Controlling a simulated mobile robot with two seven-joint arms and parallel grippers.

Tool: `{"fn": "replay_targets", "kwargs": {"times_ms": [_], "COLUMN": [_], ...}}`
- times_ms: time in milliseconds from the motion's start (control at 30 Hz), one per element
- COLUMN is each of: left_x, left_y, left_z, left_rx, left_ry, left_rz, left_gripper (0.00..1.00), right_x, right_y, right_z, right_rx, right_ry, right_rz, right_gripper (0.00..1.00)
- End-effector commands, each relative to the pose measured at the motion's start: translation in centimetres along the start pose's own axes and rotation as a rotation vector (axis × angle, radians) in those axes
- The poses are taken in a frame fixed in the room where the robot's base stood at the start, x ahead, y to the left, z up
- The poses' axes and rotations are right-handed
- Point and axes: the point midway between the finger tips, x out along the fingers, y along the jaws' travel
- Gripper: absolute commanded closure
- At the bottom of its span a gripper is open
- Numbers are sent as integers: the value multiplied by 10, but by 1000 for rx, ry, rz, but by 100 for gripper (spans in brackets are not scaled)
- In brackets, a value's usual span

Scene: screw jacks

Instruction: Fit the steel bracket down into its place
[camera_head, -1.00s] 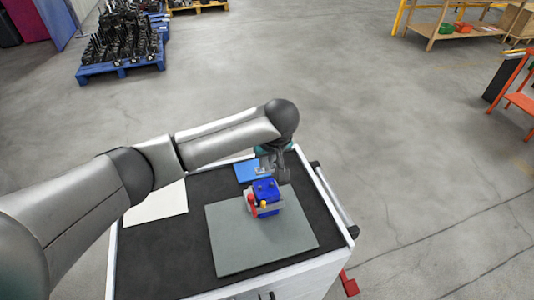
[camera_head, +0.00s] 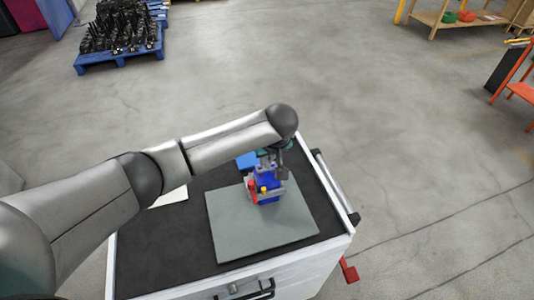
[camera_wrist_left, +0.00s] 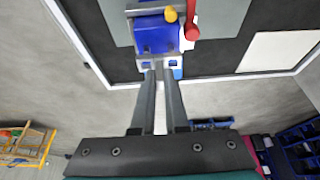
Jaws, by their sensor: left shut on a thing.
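The blue jack body (camera_head: 268,190), with a red handle (camera_head: 252,186) and a yellow knob (camera_head: 264,190), stands on the grey mat (camera_head: 240,230). My left gripper (camera_head: 280,168) is at the far side of the jack, pointing down. In the left wrist view, its fingers (camera_wrist_left: 160,70) are closed on the steel bracket (camera_wrist_left: 144,62), a small pale plate with holes. The bracket lies right at the edge of the blue body (camera_wrist_left: 152,36); I cannot tell whether it is seated. The head view mostly hides the bracket behind the gripper and jack. My right gripper is not in view.
A blue tray (camera_head: 246,160) lies behind the jack on the dark top of the white cart (camera_head: 165,255). A white sheet (camera_head: 172,196) lies at left, partly under my arm. The mat's front half is clear. A loaded blue pallet (camera_head: 118,60) stands far off.

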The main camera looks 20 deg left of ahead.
Motion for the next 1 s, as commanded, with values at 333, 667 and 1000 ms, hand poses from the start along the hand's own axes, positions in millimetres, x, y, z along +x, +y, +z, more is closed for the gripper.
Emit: {"fn": "replay_targets", "kwargs": {"times_ms": [333, 667, 1000], "left_x": [2, 1, 2], "left_y": [0, 0, 0], "left_z": [0, 0, 0], "left_rx": [0, -1, 0], "left_ry": [1, 1, 1], "left_rz": [2, 2, 1], "left_gripper": [100, 100, 100], "right_x": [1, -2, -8], "right_y": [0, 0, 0], "right_z": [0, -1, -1], "right_rx": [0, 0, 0], "right_ry": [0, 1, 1], "right_rz": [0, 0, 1], "right_gripper": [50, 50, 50]}}
